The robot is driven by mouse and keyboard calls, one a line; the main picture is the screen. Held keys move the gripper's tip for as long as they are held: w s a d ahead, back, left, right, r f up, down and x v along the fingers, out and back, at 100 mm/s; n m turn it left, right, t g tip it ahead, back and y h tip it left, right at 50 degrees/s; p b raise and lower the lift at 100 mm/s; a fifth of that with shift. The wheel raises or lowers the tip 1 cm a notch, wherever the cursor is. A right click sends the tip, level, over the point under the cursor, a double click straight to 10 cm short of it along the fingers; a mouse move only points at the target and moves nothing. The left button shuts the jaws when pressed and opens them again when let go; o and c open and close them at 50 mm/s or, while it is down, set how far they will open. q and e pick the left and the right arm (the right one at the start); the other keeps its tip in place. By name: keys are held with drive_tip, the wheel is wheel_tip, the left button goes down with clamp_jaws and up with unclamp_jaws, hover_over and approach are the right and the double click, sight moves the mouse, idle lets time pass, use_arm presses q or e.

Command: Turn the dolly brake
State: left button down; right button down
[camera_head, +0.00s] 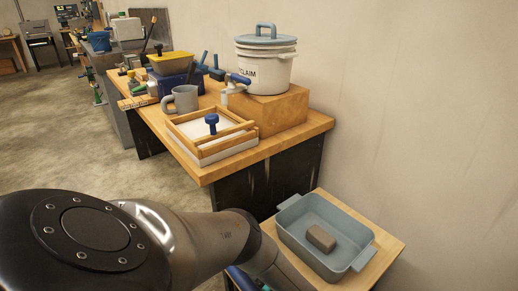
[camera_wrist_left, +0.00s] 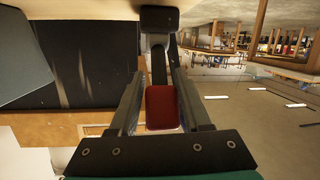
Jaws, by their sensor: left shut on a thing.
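In the left wrist view a red pad (camera_wrist_left: 163,107) sits between the fingers of my left gripper (camera_wrist_left: 160,88), which is shut on it. A dark lever (camera_wrist_left: 158,62) runs from the pad to a black block (camera_wrist_left: 159,19). The pad and lever look like the brake handle. In the head view my left arm crosses the lower part and hides the gripper and brake. A low wooden top (camera_head: 384,252) at the lower right may be the dolly; its wheels are hidden. My right gripper is not in view.
A blue-grey tray (camera_head: 290,216) with a brown block (camera_head: 321,238) stands on the low top. Beside it is a workbench (camera_head: 318,124) with a white lidded pot (camera_head: 266,66), grey mug (camera_head: 183,98) and wooden frame (camera_head: 231,136). The wall is close on the right; floor (camera_head: 75,150) is open at left.

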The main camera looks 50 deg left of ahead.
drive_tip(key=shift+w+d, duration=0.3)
use_arm(q)
drive_tip(key=shift+c, duration=1.9)
unclamp_jaws()
drive_tip(key=shift+d+f, duration=0.1)
drive_tip(key=shift+d, duration=0.2)
drive_tip(key=p+v, duration=0.3)
drive_tip(key=v, duration=1.1)
drive_tip(key=shift+d, duration=0.4)
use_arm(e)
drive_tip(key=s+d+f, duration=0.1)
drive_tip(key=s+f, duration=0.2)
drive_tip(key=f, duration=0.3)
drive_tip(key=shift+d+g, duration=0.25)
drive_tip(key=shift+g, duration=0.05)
use_arm(q)
drive_tip(key=shift+w, duration=0.1)
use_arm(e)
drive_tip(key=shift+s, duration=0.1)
